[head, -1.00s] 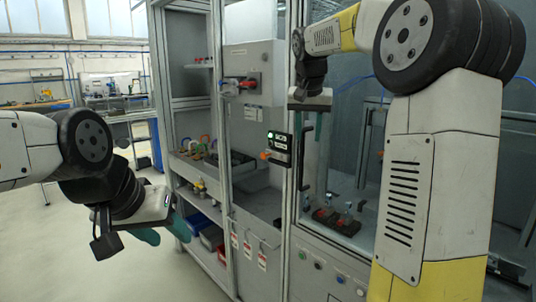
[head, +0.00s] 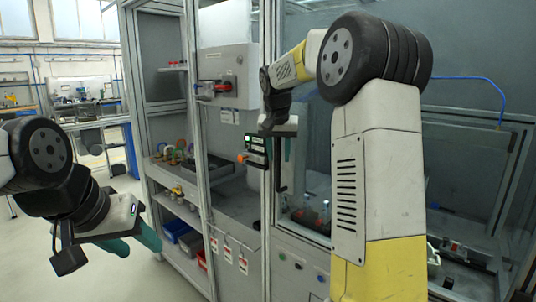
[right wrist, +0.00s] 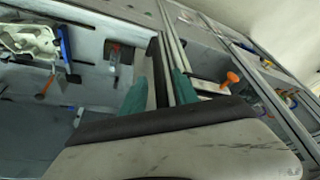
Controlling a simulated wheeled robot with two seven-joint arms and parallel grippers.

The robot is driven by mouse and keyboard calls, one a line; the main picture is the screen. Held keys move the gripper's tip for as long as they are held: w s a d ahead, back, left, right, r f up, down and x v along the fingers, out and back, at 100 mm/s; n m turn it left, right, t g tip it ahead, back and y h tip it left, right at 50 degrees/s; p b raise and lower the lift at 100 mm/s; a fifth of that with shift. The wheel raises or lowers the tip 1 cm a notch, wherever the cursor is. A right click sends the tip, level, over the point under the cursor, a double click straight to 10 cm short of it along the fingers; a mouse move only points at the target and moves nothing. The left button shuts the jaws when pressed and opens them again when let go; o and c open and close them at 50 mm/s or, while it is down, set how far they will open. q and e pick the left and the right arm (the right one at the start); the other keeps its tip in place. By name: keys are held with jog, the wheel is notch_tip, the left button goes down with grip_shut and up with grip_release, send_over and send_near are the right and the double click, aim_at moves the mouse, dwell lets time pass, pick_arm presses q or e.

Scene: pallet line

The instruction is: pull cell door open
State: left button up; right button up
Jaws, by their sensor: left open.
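The cell door is the framed glass panel (head: 316,160) right of the grey post, and looks closed. Its black upright handle (head: 281,176) stands near the door's left edge. My left gripper (head: 138,245) is open and empty at the lower left, away from the door.
A grey cabinet with a red switch (head: 222,87) and shelves with bins (head: 190,243) stand further left. Open floor lies at the far left.

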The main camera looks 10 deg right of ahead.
grip_shut()
dwell(1.3)
